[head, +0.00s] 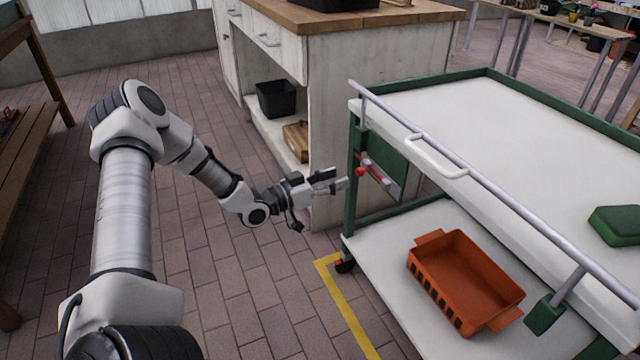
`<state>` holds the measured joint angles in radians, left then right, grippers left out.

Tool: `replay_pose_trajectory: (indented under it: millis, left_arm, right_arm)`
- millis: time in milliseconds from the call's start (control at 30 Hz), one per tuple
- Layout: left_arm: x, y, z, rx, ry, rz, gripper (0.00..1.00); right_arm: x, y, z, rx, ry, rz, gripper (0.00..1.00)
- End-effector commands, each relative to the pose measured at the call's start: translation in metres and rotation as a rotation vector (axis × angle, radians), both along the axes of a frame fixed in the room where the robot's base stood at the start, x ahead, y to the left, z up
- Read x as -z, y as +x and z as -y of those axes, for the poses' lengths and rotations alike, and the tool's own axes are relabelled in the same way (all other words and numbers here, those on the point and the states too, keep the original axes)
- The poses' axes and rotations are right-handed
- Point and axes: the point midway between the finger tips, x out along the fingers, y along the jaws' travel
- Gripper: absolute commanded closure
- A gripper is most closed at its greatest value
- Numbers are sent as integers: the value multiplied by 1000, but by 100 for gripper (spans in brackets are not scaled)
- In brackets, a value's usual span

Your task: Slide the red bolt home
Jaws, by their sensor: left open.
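The red bolt (361,171) shows as a small red knob and bar on a grey metal plate (385,182). The plate is on a green panel (388,152) at the near left end of a white and green cart. My left gripper (341,183) points right, with its fingertips just left of the red knob. It is open, and I see nothing between its fingers. I cannot tell whether a fingertip touches the knob. The far part of the bolt is small and hard to make out. My right gripper is not in the view.
The cart's white top (500,120) carries a green block (615,225); its lower shelf holds an orange crate (465,280). A white cabinet (375,75) stands close behind the gripper. A wooden bench (30,150) is at the left. The brick floor (230,290) in front is clear.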

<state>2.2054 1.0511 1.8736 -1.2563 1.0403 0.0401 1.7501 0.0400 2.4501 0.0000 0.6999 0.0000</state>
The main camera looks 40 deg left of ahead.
Motion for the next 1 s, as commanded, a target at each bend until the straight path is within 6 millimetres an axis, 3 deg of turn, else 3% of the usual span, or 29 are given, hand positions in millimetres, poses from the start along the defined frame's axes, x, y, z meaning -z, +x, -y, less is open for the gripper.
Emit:
replay_pose_trajectory:
  millis: [100, 367, 1000]
  left_arm:
    - [-1, -21, -7, -4, -9, 7, 50]
    - [-2, -42, -17, -5, -4, 4, 50]
    - [0, -47, -15, 2, 1, 2, 50]
  right_arm:
    - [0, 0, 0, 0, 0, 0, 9]
    - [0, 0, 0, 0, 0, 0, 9]
    - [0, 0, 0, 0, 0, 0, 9]
